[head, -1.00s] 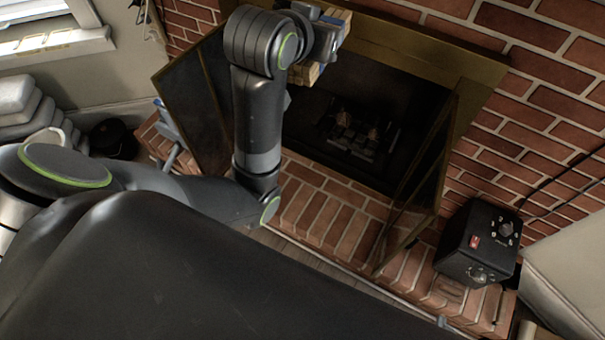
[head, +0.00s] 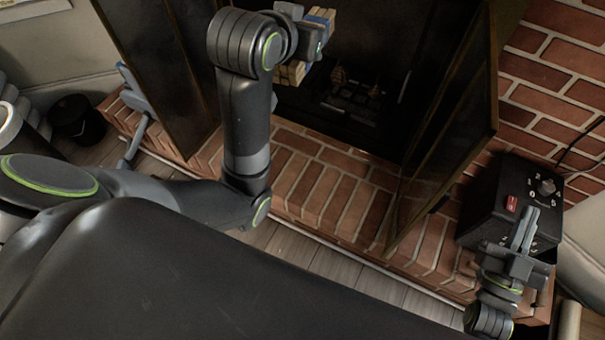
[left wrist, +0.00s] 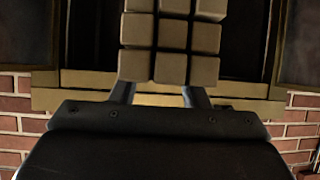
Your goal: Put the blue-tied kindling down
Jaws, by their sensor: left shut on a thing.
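The kindling bundle (head: 292,73) is a block of pale sticks with a blue band (head: 322,18), held up in front of the dark firebox. My left gripper (head: 306,40) is shut on it, and the wrist hides its middle. In the left wrist view the square stick ends (left wrist: 170,50) fill the top centre between the two fingers; no tie shows there. My right gripper (head: 524,232) is empty at the lower right, in front of the black heater; whether its fingers are apart is unclear.
The firebox (head: 350,60) stands between two open dark doors (head: 455,110). The brick hearth (head: 330,195) below is mostly clear. A black heater (head: 500,195) with dials stands at its right end. A blue-grey long-handled object (head: 133,90) is at its left. A black bucket (head: 75,118) stands farther left.

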